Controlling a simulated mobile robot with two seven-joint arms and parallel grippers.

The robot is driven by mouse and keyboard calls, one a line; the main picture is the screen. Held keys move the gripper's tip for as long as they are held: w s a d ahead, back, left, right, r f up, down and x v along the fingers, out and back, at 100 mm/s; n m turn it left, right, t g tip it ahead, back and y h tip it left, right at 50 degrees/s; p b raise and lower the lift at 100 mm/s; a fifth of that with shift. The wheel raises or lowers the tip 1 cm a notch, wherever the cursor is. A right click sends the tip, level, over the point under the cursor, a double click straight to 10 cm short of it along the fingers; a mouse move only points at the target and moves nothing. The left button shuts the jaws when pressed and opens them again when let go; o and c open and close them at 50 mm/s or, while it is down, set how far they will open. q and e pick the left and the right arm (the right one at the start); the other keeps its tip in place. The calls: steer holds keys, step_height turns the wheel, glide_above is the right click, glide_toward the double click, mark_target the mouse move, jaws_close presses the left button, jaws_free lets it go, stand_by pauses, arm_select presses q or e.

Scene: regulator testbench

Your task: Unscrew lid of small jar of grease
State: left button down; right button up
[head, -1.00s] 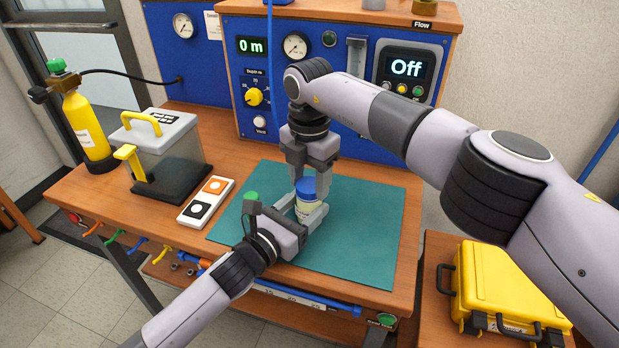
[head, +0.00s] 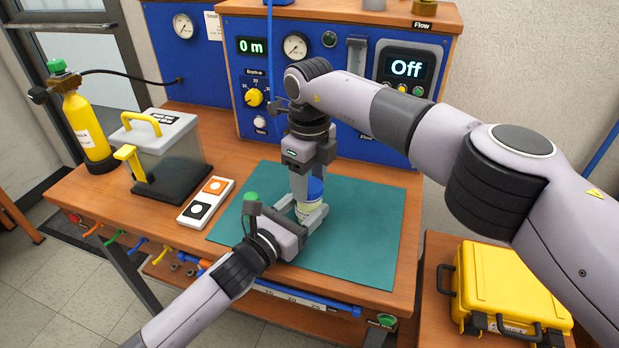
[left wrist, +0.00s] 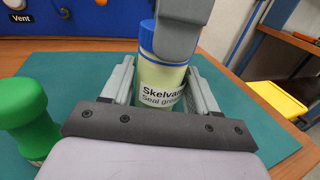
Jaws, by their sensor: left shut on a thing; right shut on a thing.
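The small grease jar (head: 306,211) has a pale yellow body and a blue lid (head: 315,188). It stands upright above the green mat (head: 357,223). In the left wrist view the jar body (left wrist: 161,84) shows its "Skelvan Seal grease" label. My left gripper (head: 307,217) is shut on the jar's body from the front left. My right gripper (head: 308,186) comes down from above and is shut on the blue lid. One of its fingers hides part of the lid in both views.
A grey box with a yellow handle (head: 160,145) and a two-button pad (head: 206,203) stand left of the mat. The blue test panel (head: 262,63) rises behind. A yellow case (head: 507,285) sits at the lower right. The mat's right side is clear.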

arm_select(q)
steer(key=shift+f, duration=0.1)
arm_select(e)
steer(key=n, duration=1.5)
steer(key=shift+n, duration=0.3)
steer(key=n, duration=0.5)
steer(key=shift+r+n, duration=0.1)
steer(key=shift+n, duration=0.3)
steer(key=shift+r, duration=0.15)
steer(key=shift+r, duration=0.95)
